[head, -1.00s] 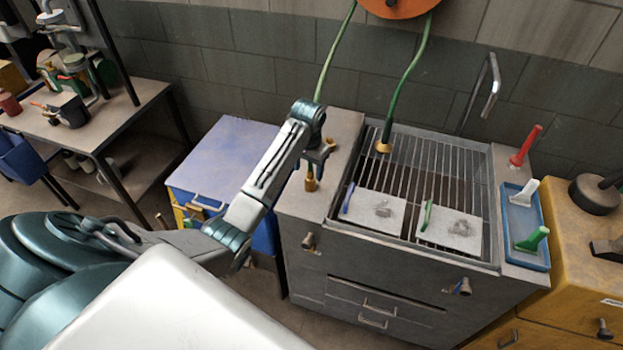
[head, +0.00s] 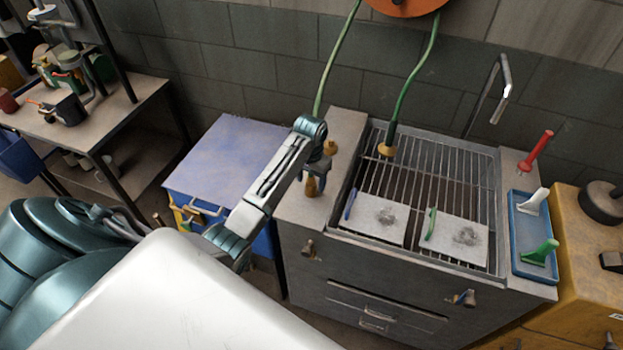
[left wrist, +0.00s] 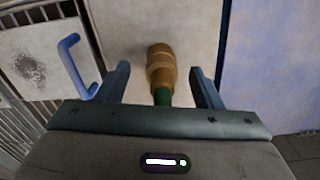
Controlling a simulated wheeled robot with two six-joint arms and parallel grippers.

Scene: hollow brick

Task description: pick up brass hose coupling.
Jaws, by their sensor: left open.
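The brass hose coupling (left wrist: 161,66) shows in the left wrist view with a piece of green hose at its near end. It lies between the two fingers of my left gripper (left wrist: 159,75), with a gap to each finger. In the head view, a brass piece (head: 312,187) shows just below my left gripper (head: 319,168) at the left counter of the grill unit; the arm hides part of this area. My left gripper is open and holds nothing. My right gripper is not in view.
Beside the counter is a grate (head: 414,170) with two pale slabs (head: 374,217) and coloured handles. A second hose with a brass end (head: 387,150) hangs over it. A blue cabinet (head: 222,158) stands left; a blue tray (head: 527,245) lies right.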

